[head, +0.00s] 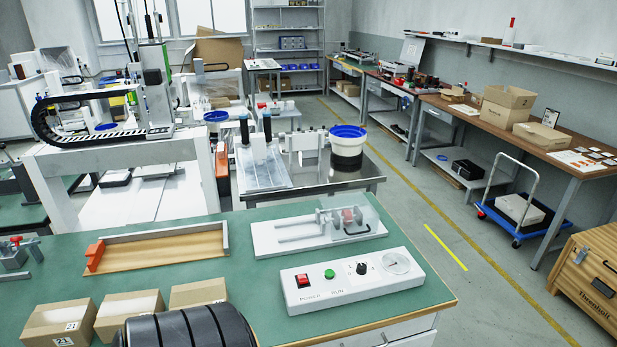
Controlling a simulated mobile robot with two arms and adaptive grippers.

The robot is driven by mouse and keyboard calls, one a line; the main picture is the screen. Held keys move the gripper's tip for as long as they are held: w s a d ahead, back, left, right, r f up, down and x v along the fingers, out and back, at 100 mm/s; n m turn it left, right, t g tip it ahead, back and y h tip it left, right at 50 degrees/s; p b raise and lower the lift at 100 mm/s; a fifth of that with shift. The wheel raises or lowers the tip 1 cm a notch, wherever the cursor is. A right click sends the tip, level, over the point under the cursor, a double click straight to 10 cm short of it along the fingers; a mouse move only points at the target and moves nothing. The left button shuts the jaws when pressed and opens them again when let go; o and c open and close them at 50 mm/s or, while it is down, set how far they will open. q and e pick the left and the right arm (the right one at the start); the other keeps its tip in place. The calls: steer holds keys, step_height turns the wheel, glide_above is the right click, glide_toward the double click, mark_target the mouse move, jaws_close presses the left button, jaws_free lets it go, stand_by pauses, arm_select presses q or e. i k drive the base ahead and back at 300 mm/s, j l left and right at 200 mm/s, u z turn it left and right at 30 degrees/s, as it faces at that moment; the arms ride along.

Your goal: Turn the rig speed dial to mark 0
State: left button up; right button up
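The control box (340,296) is a white, slightly tilted panel on the front right of the green bench. Its speed dial is a small black knob (361,268) on the right half of the panel. A pale mark shows near the knob, but its pointer direction and numbers are too small to read. A round white gauge (396,262) sits to the right of the knob. A green RUN button (329,273) and a red POWER switch (302,281) are to its left.
Behind the box stands a white-based rig (318,229) with a clear cover. A wooden tray (160,251) with a red block lies left of it. Several cardboard boxes (130,310) line the front edge. Bare green bench surrounds the control box.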

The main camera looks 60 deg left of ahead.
mark_target(361, 269)
steer(key=k+l+u, duration=0.1)
steer(key=u, duration=1.4)
steer(key=k+j, duration=0.05)
steer(key=j, duration=0.05)
